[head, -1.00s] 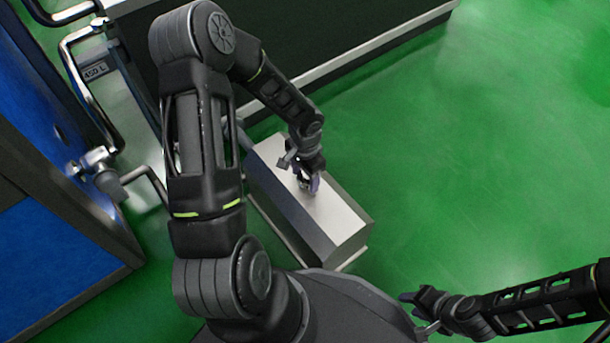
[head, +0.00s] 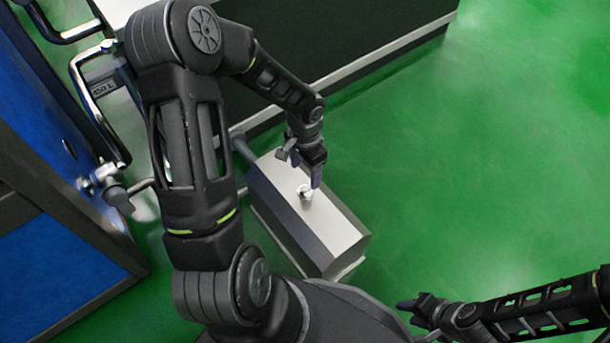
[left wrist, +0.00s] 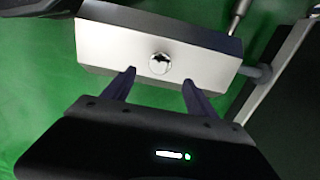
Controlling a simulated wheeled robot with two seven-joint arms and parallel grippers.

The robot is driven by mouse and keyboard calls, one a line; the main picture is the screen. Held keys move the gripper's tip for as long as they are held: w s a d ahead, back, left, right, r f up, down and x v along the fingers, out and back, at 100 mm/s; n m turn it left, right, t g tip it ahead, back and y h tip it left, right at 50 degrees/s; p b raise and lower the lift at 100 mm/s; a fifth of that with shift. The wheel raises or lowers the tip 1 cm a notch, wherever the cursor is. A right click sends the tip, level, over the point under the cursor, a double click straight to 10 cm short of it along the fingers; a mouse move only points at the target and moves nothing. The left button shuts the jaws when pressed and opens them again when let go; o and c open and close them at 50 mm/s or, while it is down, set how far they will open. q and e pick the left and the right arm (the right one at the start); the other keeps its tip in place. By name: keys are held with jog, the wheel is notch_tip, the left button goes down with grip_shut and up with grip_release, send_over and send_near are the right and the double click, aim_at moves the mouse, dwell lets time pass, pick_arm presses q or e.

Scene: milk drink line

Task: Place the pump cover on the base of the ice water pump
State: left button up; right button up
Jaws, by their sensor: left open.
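The pump cover (head: 335,238) is a grey metal box with a bright top and darker sloping sides. It sits over a pale base (head: 347,268), whose rim shows along the lower edge; the exact seating is hard to see. A round shiny knob (head: 305,192) stands on the cover's top and shows in the left wrist view (left wrist: 160,63). My left gripper (head: 315,178) is open and empty, just off the knob. In the left wrist view its two fingertips (left wrist: 158,77) are apart, one on each side short of the knob. My right gripper (head: 412,308) is at lower right, away from the pump.
A pipe (head: 240,145) meets the cover's far end. A long dark unit with a pale edge (head: 350,75) stands behind. A blue cabinet (head: 55,265) with metal pipes is at left. The green floor (head: 480,180) to the right is clear.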

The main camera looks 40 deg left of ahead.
pick_arm(q)
jog(key=shift+r, duration=0.9)
jog(key=s+d+f+h, duration=0.1)
jog(key=d+f, duration=0.1)
jog(key=d, duration=0.3)
jog(key=s+d+f+n+h, duration=0.1)
jog(key=d+f, duration=0.1)
jog(key=d, duration=0.3)
jog(key=s+d+f+h, duration=0.1)
jog(key=s+d+f, duration=0.1)
jog(key=d, duration=0.3)
jog(key=shift+d+f+h, duration=0.15)
jog(key=shift+f+h, duration=0.15)
jog(key=shift+f, duration=0.15)
jog(key=s+d+f+n+t, duration=0.1)
jog(key=s+d+f+n, duration=0.3)
jog(key=s+d, duration=0.4)
jog(key=shift+s+f, duration=0.55)
jog(key=shift+f, duration=0.35)
jog(key=shift+d, duration=0.1)
